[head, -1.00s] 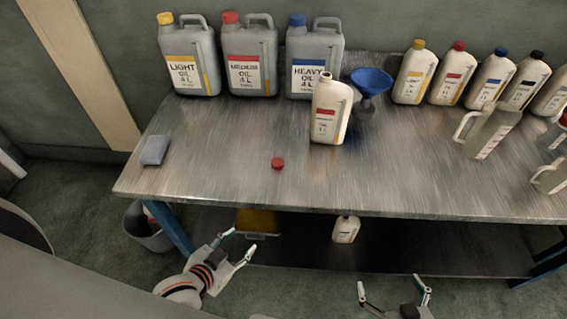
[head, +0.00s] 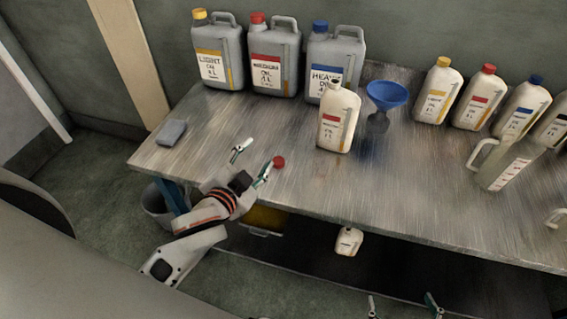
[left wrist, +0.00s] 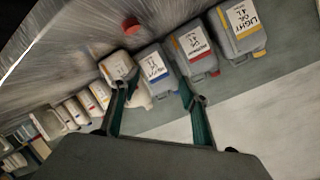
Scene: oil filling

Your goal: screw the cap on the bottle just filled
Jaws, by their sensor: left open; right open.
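The white bottle with a red label (head: 335,125) stands upright and uncapped on the metal table. The red cap (head: 279,162) lies loose on the table near the front edge, left of and nearer than the bottle. It also shows in the left wrist view (left wrist: 131,26), beyond my fingertips. My left gripper (head: 252,162) is open and empty over the table's front edge, with its right finger close to the cap on the cap's left. My right gripper (head: 402,304) is open and empty, low in front of the table, partly cut off by the picture's bottom edge.
A blue funnel (head: 388,95) stands right of the bottle. Three grey oil jugs (head: 275,65) line the back, and capped white bottles (head: 437,95) stand at the right. A clear jug (head: 503,166) is near the right. A grey block (head: 171,132) lies at the left corner.

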